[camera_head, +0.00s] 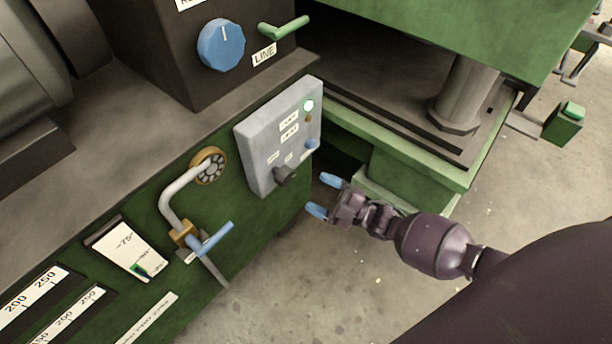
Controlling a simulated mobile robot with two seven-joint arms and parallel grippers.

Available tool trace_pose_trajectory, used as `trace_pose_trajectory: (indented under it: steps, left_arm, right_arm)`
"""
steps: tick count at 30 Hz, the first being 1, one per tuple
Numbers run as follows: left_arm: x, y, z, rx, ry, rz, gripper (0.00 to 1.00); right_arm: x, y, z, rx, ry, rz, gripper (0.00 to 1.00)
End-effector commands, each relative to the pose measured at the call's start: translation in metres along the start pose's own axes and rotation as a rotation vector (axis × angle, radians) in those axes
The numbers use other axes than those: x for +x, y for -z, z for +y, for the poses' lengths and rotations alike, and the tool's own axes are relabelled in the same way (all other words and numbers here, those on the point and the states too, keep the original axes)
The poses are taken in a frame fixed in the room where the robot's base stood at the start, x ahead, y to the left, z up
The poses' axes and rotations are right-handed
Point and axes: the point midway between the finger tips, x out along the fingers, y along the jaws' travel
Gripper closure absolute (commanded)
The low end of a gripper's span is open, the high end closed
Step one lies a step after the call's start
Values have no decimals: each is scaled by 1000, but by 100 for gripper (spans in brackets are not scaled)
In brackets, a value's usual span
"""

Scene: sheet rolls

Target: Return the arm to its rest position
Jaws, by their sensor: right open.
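My right gripper (325,195) has two blue fingertips spread apart with nothing between them. It hangs in the air just right of the grey control box (277,138), apart from it as far as I can tell. My dark right arm comes in from the lower right. The control box carries a lit green-white lamp, a dark knob (286,175) and a small blue button (312,144). My left gripper is not in view.
A green machine body (200,275) fills the left, with a pipe and blue-handled valve (214,239) sticking out. A blue dial (221,44) and green lever (283,28) sit above. A green press frame (400,175) stands behind the gripper. Concrete floor is open below and right.

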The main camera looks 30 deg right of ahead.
Motion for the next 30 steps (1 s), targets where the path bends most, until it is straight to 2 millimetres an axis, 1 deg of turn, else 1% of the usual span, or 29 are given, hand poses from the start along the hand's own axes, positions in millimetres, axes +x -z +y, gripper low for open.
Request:
trace_pose_trajectory:
  steps: [3,6,23,26,29,30]
  left_arm:
    - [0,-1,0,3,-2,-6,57]
    - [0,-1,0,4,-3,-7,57]
    - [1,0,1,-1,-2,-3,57]
    - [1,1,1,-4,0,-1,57]
    - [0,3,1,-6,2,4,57]
    - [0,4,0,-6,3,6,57]
  right_arm:
    - [-10,0,0,-1,0,-1,22]
    - [-14,0,0,0,0,0,22]
    - [-14,0,0,1,1,-1,22]
    - [-18,6,-3,22,7,-16,22]
    - [-26,22,-9,76,23,-56,22]
    - [-31,31,-12,107,31,-80,22]
